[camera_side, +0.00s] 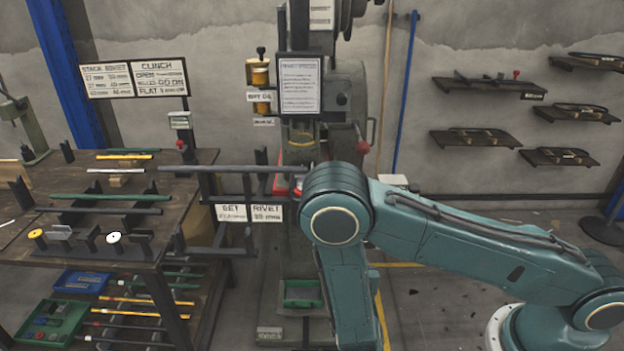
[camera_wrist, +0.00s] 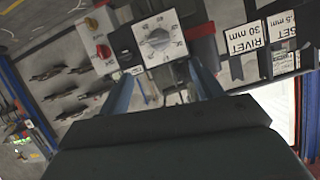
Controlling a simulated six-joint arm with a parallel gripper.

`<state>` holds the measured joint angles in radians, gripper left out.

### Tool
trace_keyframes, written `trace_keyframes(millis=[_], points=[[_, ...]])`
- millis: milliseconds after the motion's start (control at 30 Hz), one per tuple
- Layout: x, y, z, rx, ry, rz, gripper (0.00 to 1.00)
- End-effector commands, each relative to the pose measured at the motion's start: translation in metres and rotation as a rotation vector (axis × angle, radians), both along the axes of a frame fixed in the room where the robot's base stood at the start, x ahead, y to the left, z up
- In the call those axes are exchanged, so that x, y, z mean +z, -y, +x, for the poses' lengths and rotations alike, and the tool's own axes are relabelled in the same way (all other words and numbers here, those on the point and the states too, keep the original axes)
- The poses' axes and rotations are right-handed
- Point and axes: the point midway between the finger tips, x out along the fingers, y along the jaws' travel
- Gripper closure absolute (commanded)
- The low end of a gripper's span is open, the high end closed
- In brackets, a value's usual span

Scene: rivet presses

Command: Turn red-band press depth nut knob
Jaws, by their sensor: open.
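The tall grey press (camera_side: 350,110) stands at the centre of the side view, with a red part (camera_side: 285,186) low on its front, partly behind my arm. A depth nut knob cannot be clearly picked out there. In the wrist view a white panel with a numbered dial and a grey round knob (camera_wrist: 158,38) lies at top centre. A red band-like part (camera_wrist: 200,29) is just right of it. My gripper (camera_wrist: 165,80) is open, its two fingers spread below the dial, with nothing seen between them. My arm hides the gripper in the side view.
A red knob (camera_wrist: 103,51) sits on a pale box left of the dial. A workbench (camera_side: 110,222) with rods on rests fills the left. Wall shelves (camera_side: 490,86) are at right; open floor lies below them.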

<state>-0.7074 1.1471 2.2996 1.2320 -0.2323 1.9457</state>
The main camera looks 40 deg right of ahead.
Motion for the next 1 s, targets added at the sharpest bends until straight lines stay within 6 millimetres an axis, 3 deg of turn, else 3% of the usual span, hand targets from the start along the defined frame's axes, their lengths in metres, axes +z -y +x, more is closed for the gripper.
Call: trace_keyframes(millis=[367,1000], points=[[-0.005,0.008,0.008,-0.004,-0.002,0.001,0.35],[-0.033,0.055,0.058,-0.006,-0.002,0.001,0.35]])
